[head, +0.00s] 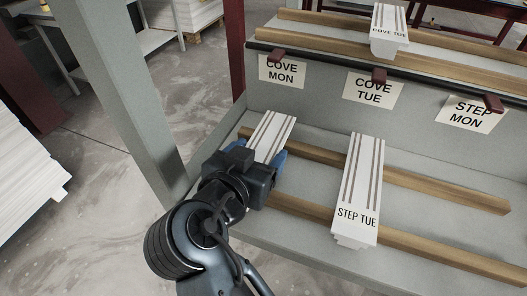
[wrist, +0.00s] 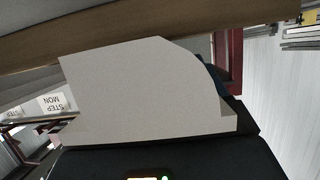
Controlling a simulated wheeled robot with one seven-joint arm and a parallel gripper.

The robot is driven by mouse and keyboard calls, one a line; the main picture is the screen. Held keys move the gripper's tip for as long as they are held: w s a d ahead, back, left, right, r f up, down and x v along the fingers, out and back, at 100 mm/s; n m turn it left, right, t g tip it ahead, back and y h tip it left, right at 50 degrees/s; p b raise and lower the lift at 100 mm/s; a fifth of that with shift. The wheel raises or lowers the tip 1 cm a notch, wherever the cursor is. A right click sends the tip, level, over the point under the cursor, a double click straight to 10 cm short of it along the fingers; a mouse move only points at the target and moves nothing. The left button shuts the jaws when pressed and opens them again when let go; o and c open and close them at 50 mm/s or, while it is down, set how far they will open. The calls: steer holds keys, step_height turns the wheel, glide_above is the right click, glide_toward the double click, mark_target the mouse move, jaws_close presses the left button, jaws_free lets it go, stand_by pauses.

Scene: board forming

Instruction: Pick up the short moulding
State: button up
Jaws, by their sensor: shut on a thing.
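A short white moulding (head: 272,131) with dark grooves along its top lies at the left end of the lower shelf's wooden rails. My gripper (head: 266,158) is shut on its near end, with blue fingers on either side. In the wrist view the end face of the moulding (wrist: 145,95) fills the middle, with a curved upper right corner and a small step. A wooden rail shows just above it there. Whether it touches the rails is hard to tell. Any lettering on its near end is hidden by my gripper.
A longer white moulding marked STEP TUE (head: 360,185) lies across the rails to the right. A COVE TUE moulding (head: 389,30) lies on the upper shelf. Labels COVE MON (head: 282,72), COVE TUE (head: 374,89) and STEP MON (head: 470,112) hang between. A grey post (head: 130,100) stands left.

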mark_target(257, 159)
steer(key=shift+c, duration=1.4)
steer(key=shift+r, duration=0.1)
steer(key=shift+s+a+r, duration=0.1)
steer(key=shift+s+r, duration=0.05)
steer(key=shift+r, duration=0.05)
step_height(257, 159, up, 7)
steer(key=shift+f+b, duration=0.2)
steer(key=shift+b, duration=0.4)
steer(key=s+a+b, duration=0.1)
steer(key=s+a, duration=0.2)
steer(key=s, duration=0.6)
steer(key=s+a+b, duration=0.1)
steer(key=s+a, duration=0.2)
steer(key=s, duration=0.6)
steer(key=shift+s+a+b, duration=0.3)
steer(key=shift+b, duration=0.05)
steer(key=shift+f, duration=0.1)
